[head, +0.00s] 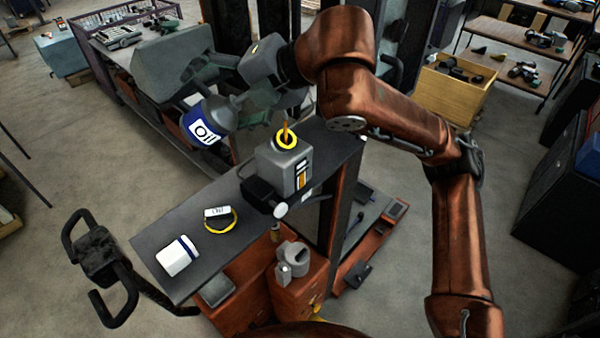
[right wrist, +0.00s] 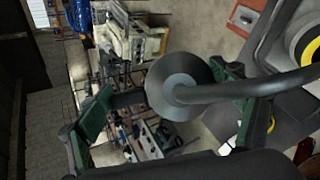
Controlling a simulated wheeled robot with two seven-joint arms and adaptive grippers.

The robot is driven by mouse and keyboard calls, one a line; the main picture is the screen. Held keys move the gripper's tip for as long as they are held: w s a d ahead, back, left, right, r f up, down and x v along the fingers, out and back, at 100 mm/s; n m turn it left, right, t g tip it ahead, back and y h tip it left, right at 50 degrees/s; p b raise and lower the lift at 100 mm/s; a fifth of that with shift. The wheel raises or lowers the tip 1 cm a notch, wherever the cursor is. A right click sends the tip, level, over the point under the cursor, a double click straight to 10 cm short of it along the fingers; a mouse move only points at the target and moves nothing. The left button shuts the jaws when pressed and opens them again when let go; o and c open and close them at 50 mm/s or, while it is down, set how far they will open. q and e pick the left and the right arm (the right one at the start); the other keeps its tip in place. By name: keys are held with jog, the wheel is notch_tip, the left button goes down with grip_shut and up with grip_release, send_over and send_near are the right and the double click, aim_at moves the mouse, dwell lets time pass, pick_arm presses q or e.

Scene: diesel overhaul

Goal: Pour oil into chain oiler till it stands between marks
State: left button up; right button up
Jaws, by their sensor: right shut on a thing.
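The chain oiler (head: 279,170) is a grey box on the dark bench top, with a yellow ring (head: 286,141) round its top opening. Its front has a narrow gauge (head: 301,176) with orange and pale bands; I cannot read the level against the marks. My right gripper (head: 268,100) is shut on the oil can, left of and above the oiler. The can's blue-and-white label (head: 202,123) reads "Oil". A thin orange-brown streak stands in the ring. The right wrist view shows a grey round part with a dark tube (right wrist: 180,85) between green fingers. My left gripper is not in view.
A yellow-rimmed dark disc (head: 220,220) and a white block with a blue stripe (head: 178,256) lie on the bench top (head: 160,232). A black handle (head: 96,255) stands at its left. A wooden crate (head: 452,92) is behind right. The floor at right is partly clear.

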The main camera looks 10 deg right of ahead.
jog(key=shift+d+r+y, duration=0.1)
jog(key=shift+r+y, duration=0.2)
jog(key=shift+r, duration=0.1)
dwell(1.4)
jog(key=shift+d+p, duration=0.1)
jog(key=shift+p, duration=0.25)
dwell(0.9)
jog(key=shift+f+p, duration=0.25)
jog(key=shift+p, duration=0.75)
jog(key=shift+a+f+h, duration=0.2)
jog(key=shift+a+h, duration=0.05)
jog(key=shift+h, duration=0.25)
jog(key=shift+w+a+f+g+h, duration=0.2)
jog(key=shift+f+g+h, duration=0.15)
jog(key=shift+f, duration=0.25)
jog(key=shift+s+h, duration=0.1)
jog(key=shift+h, duration=0.15)
